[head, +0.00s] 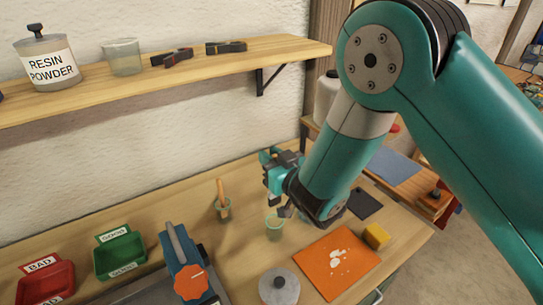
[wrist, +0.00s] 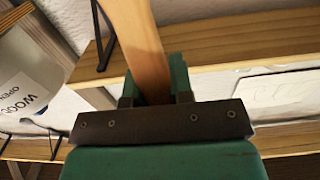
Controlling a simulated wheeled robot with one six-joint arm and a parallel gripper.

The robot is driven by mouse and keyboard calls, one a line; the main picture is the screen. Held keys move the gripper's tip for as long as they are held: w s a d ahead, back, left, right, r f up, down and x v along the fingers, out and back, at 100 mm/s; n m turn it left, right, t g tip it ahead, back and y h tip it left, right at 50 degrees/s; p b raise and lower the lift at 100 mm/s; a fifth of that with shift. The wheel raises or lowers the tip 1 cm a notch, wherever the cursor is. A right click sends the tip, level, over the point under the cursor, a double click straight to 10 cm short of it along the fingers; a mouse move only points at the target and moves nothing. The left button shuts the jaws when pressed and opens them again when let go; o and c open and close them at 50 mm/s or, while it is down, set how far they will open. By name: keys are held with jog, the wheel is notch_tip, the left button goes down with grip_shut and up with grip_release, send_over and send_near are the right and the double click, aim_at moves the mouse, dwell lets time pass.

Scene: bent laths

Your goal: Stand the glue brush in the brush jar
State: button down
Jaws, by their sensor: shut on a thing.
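My gripper (head: 270,162) is above the bench, in front of the wall. In the wrist view its fingers (wrist: 157,95) are shut on a pale wooden handle (wrist: 137,35), apparently the glue brush's. The handle runs from between the fingers to the upper edge; its ends do not show. In the head view the held brush is not clearly visible. A small greenish, see-through jar (head: 274,231) stands on the bench below my gripper and looks empty. Another small jar (head: 223,212) to its left holds an upright wooden-handled tool (head: 220,190). I cannot tell which is the brush jar.
An orange mat (head: 325,275) with white pieces, a yellow block (head: 376,236) and a lidded round pot (head: 279,287) lie nearby. A blue-and-orange tool (head: 184,265), a green bin (head: 118,255) and a red bin (head: 47,280) are left. A shelf (head: 200,66) overhangs the bench.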

notch_tip(320, 180, down, 11)
jog(key=b, duration=1)
jog(key=c, duration=0.9)
grip_release()
jog(key=shift+d+b, duration=0.1)
jog(key=shift+b, duration=0.3)
